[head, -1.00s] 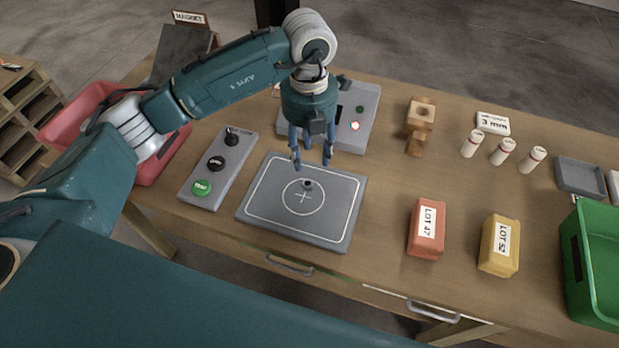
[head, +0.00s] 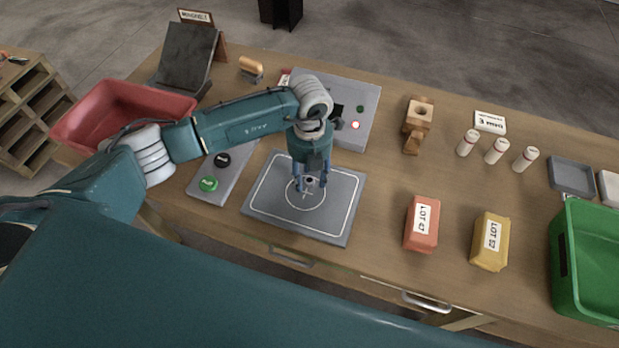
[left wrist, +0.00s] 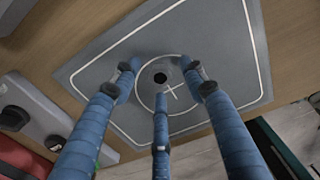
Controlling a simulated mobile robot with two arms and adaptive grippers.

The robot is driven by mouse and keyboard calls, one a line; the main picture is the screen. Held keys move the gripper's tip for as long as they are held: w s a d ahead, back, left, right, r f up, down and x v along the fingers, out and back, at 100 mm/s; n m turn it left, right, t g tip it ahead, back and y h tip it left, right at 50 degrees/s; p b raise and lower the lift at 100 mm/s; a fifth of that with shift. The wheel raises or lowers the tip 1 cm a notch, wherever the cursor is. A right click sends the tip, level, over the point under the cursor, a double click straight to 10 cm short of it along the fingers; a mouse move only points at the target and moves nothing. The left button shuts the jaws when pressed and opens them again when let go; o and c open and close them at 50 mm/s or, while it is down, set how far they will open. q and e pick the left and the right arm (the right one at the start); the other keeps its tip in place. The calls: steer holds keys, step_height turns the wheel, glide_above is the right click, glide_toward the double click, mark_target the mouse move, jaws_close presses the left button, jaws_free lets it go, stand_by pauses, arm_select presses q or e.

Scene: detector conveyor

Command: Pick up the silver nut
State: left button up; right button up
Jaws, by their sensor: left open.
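The silver nut (head: 309,180) is a small, dark-looking ring on the grey plate (head: 338,222), inside the white circle just above the printed cross. In the left wrist view the nut (left wrist: 160,77) lies flat between the spread fingertips. My left gripper (head: 312,186) is open and points down over the nut, with its fingers around it and nothing held. The three blue fingers of my left gripper (left wrist: 159,88) also show in the left wrist view, clear of the nut. Its exact height above the plate is hard to tell. My right gripper is not in view.
A button panel (head: 217,185) stands left of the plate, and a grey box (head: 362,95) stands close behind it. A red bin (head: 120,105) is at the left. Red (head: 422,224) and yellow (head: 490,242) lot blocks and a green bin (head: 590,262) are to the right.

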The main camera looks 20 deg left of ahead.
arm_select(q)
jaws_close()
